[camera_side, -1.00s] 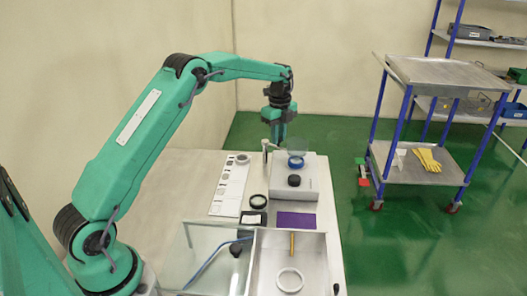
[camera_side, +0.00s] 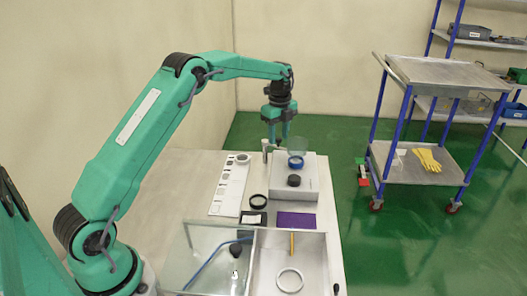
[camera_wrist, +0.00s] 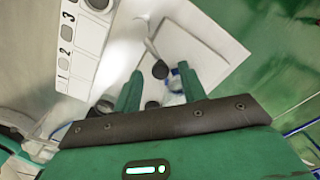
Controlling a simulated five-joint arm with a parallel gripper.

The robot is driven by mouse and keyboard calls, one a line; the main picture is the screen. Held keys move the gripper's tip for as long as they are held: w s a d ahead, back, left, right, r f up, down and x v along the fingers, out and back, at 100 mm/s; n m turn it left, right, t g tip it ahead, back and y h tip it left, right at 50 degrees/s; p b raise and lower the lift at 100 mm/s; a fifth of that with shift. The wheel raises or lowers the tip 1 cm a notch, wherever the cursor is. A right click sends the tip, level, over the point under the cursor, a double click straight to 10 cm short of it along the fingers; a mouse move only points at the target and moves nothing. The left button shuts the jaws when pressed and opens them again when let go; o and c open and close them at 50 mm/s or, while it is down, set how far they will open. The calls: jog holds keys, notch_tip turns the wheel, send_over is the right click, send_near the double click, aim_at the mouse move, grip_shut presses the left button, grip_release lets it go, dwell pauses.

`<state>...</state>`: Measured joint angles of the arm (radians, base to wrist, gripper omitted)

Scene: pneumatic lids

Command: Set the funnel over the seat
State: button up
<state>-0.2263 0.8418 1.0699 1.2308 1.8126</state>
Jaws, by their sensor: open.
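A clear, see-through cup-like piece (camera_side: 297,144), which looks like the funnel, stands upright over a blue ring (camera_side: 295,162) on a pale grey block (camera_side: 308,178). The blue ring also shows in the wrist view (camera_wrist: 176,80), partly behind a finger. I cannot tell whether this ring is the seat or part of the funnel. A black round cap (camera_side: 294,180) sits on the same block in front of it. My gripper (camera_side: 279,139) is open and empty, just left of the clear piece and above the block's far end. Its fingers (camera_wrist: 160,72) are spread in the wrist view.
A white numbered strip (camera_side: 229,187) lies left of the block. A metal tray (camera_side: 316,262) holds a white ring (camera_side: 289,280). A small post (camera_side: 265,150) stands beside my fingers.

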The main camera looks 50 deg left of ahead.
aim_at(279, 140)
notch_tip(279, 140, up, 7)
jog(key=shift+r, duration=0.2)
dwell(0.3)
jog(key=shift+r, duration=0.15)
jog(key=s+d+r+n+t, duration=0.1)
jog(key=s+d+r+n, duration=0.4)
jog(key=s, duration=0.3)
jog(key=s+d+r+n+t, duration=0.2)
jog(key=s+d+r+n, duration=0.2)
jog(key=s+r, duration=0.4)
jog(key=s+d+f+n+t, duration=0.1)
jog(key=s+f+n, duration=0.1)
jog(key=s, duration=0.4)
jog(key=s+d+f+n, duration=0.2)
jog(key=s+n, duration=0.2)
jog(key=s, duration=0.3)
jog(key=s+d+f+n+t, duration=0.1)
jog(key=s+f+n, duration=0.1)
jog(key=s, duration=0.5)
jog(key=shift+s+d+f+n+t, duration=0.2)
jog(key=shift+d+f+n+t, duration=0.1)
jog(key=shift+n, duration=0.3)
